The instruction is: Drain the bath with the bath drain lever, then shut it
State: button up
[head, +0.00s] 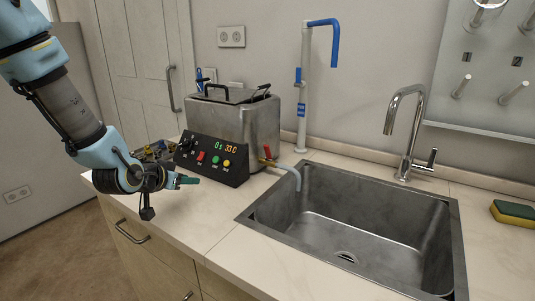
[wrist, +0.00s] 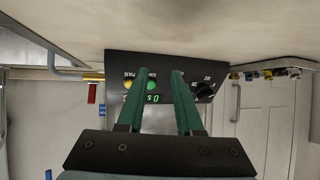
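The bath is a grey metal tank (head: 258,122) with a lid, standing on the counter behind a black control panel (head: 212,160) that reads about 0 s and 33 C. The red bath drain lever (head: 267,152) sits on a brass valve at the tank's lower right and appears to stand upright. In the upside-down wrist view the lever (wrist: 92,94) is left of the fingers, apart from them. My gripper (head: 188,181) is in front of the panel's left part. Its two green fingers (wrist: 165,70) are apart, with nothing seen between them.
A pale hose (head: 288,170) runs from the valve to the sink (head: 350,225). A blue-and-white tap (head: 304,100) and a chrome faucet (head: 405,130) stand behind. Small connectors (head: 155,151) lie left of the panel. The front counter (head: 195,215) is clear. A sponge (head: 513,213) lies right.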

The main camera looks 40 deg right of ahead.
aim_at(266, 148)
jog(key=s+d+h, duration=0.1)
jog(key=d, duration=0.2)
jog(key=s+d+m+h, duration=0.1)
jog(key=s+d+h, duration=0.1)
jog(key=d, duration=0.1)
jog(key=s+d+r+m+h+b, duration=0.1)
jog(key=s+d, duration=0.1)
jog(key=d, duration=0.1)
jog(key=shift+s+d+r+g+h, duration=0.1)
jog(key=shift+s+d+g+h, duration=0.05)
jog(key=shift+d+g+h, duration=0.2)
jog(key=d+r+h+p, duration=0.1)
jog(key=d, duration=0.3)
jog(key=d+r+p, duration=0.1)
jog(key=d, duration=0.4)
jog(key=d+r+h+p, duration=0.1)
jog(key=d, duration=0.4)
jog(key=shift+s+d+g+h, duration=0.1)
jog(key=shift+s+g+h, duration=0.15)
jog(key=shift+h, duration=0.1)
jog(key=shift+f, duration=0.1)
grip_shut()
